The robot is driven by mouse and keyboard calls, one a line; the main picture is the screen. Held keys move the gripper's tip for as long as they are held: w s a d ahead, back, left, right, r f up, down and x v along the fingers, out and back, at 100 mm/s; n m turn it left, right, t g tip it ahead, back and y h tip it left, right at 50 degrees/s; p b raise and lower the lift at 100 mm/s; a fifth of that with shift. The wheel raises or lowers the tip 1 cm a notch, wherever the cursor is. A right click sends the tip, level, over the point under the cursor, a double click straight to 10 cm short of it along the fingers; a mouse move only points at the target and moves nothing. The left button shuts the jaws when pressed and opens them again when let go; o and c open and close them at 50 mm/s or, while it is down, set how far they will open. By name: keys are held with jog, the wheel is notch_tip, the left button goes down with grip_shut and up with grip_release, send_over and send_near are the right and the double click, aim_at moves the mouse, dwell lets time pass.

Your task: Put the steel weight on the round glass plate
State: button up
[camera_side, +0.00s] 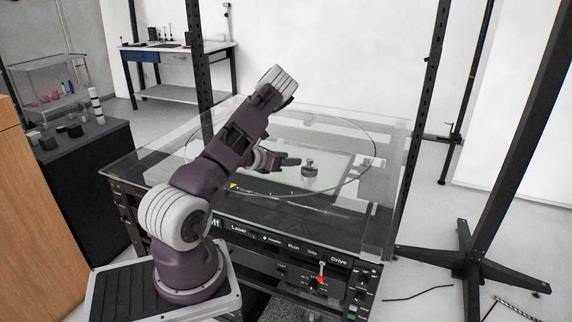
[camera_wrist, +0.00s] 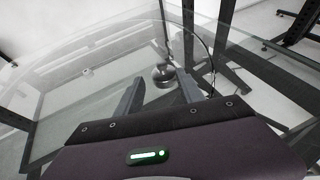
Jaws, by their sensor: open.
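The steel weight (camera_side: 309,171) is a small grey cylinder with a knob on top. It stands upright inside the outline of the round glass plate (camera_side: 362,150), a clear disc on the turntable. Through the clear glass I cannot fully tell which surface bears it. My gripper (camera_side: 291,161) is low over the plate, just left of the weight in the side view. In the wrist view the weight (camera_wrist: 163,77) shows beyond and between the tips of my open fingers (camera_wrist: 159,82). The fingers hold nothing, and no contact with the weight shows.
The turntable cabinet (camera_side: 300,238) has a glass top and a front panel with a red-marked switch (camera_side: 320,279). Dark upright posts (camera_side: 422,110) stand around it. A dark cabinet with small items (camera_side: 85,150) is at left. The plate right of the weight looks clear.

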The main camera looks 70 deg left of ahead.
jog(key=w+d+r+n+g+y, duration=0.1)
jog(key=w+d+r+n, duration=0.3)
jog(key=r+n, duration=0.45)
jog(key=w+d+r+n+g+y, duration=0.1)
jog(key=w+d+r+n+g, duration=0.1)
jog(key=d+r+n, duration=0.55)
jog(key=s+d+r+n+h, duration=0.2)
jog(key=s+d+r+n, duration=0.15)
jog(key=d, duration=0.35)
jog(key=s+d+r+n+h, duration=0.1)
jog(key=s+d+r+n, duration=0.15)
jog(key=d+n, duration=0.35)
jog(key=s+d+n+g+h, duration=0.4)
jog(key=s+d+n, duration=0.1)
jog(key=s+d, duration=1.4)
jog(key=shift+s+f, duration=0.15)
jog(key=shift+f, duration=0.3)
jog(key=shift+n, duration=0.25)
